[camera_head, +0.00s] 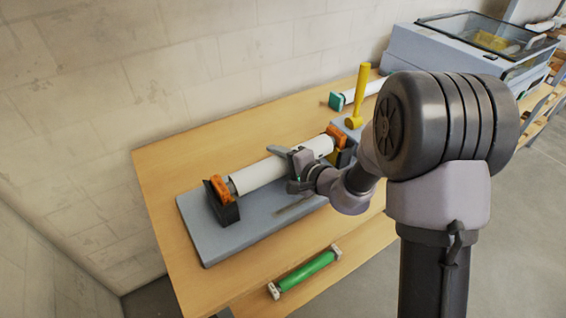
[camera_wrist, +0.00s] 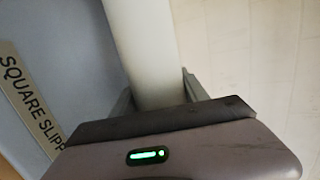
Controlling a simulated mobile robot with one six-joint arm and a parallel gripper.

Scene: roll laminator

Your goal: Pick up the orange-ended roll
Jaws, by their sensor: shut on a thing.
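The orange-ended roll (camera_head: 258,174) is a white cylinder with an orange cap at each end, lying lengthwise above a grey-blue base plate (camera_head: 213,243). Its left end is at a dark stand (camera_head: 224,209); its right end is by another stand, partly hidden. My gripper (camera_head: 291,160) is shut around the white middle of the roll, right of its centre. In the wrist view the white roll (camera_wrist: 143,50) passes between the two fingers. I cannot tell whether the roll is clear of its stands.
A green roll (camera_head: 306,271) lies at the table's front edge. A yellow upright part (camera_head: 359,95) and a teal-ended roll (camera_head: 338,101) are at the back right. A grey machine with a clear lid (camera_head: 440,50) stands further right. The wooden table (camera_head: 165,160) is bare at the left.

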